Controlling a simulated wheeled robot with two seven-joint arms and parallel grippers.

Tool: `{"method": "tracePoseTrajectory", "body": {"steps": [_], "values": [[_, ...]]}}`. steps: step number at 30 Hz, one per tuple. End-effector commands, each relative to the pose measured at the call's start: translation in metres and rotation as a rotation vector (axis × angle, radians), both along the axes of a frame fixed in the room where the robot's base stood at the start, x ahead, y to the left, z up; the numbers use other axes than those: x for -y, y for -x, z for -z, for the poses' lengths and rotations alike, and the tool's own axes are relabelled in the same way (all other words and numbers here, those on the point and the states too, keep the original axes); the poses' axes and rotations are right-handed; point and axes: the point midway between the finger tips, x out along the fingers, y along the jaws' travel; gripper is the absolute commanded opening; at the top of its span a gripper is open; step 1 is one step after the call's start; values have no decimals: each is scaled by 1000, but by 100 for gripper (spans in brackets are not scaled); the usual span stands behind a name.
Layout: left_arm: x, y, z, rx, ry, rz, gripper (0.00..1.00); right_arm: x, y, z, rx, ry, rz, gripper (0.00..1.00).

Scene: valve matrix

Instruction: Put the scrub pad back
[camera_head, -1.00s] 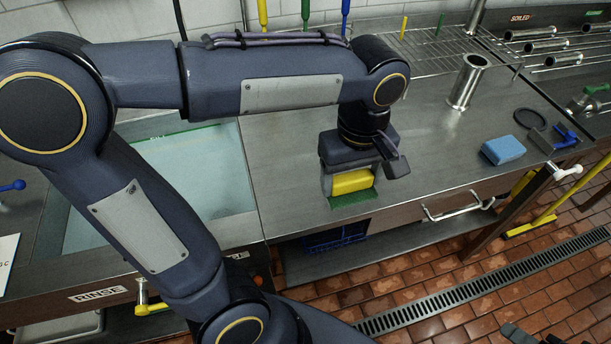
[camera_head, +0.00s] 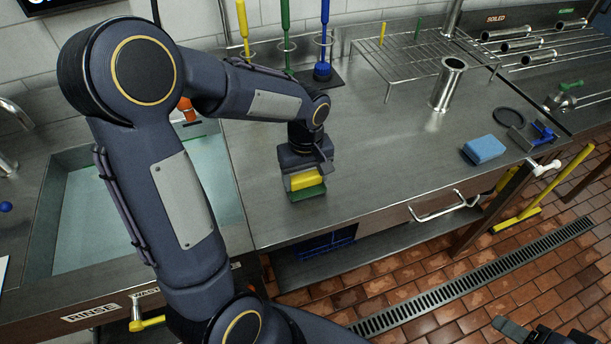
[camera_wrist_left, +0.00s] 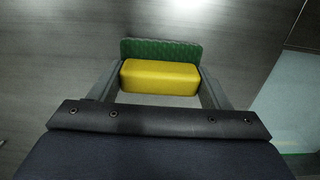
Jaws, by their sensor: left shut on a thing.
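The scrub pad, a yellow block (camera_head: 306,179) with a wider green face (camera_head: 309,192), is at the steel counter, right of the sink. My left gripper (camera_head: 304,172) points down with the pad between its fingers. In the left wrist view the fingers grip both ends of the yellow block (camera_wrist_left: 160,77), and the green face (camera_wrist_left: 160,50) sticks out beyond it. I cannot tell whether the pad touches the counter or hangs just above it. Part of my right gripper (camera_head: 525,333) shows at the bottom right edge; its fingertips are not clear.
A blue sponge (camera_head: 484,149) lies on the counter's right side. A steel cylinder (camera_head: 448,84) and wire rack (camera_head: 425,62) stand farther back. A water-filled sink (camera_head: 140,215) is left. The middle counter is clear.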

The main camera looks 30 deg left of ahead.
Motion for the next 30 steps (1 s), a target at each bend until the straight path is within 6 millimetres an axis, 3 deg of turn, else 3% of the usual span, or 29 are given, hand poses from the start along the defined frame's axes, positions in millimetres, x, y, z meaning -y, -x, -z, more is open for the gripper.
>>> {"method": "tracePoseTrajectory", "body": {"steps": [13,14,18,25,30], "values": [[0,0,9,1,0,0,49,0,0,5,0,0,0,56],[0,0,7,1,0,0,74,0,0,3,0,0,0,56],[0,0,7,0,0,0,92,0,0,3,0,0,0,56],[0,0,7,0,0,0,92,0,0,2,0,0,0,56],[0,-1,-7,4,0,-1,92,0,0,0,0,0,0,56]]}}
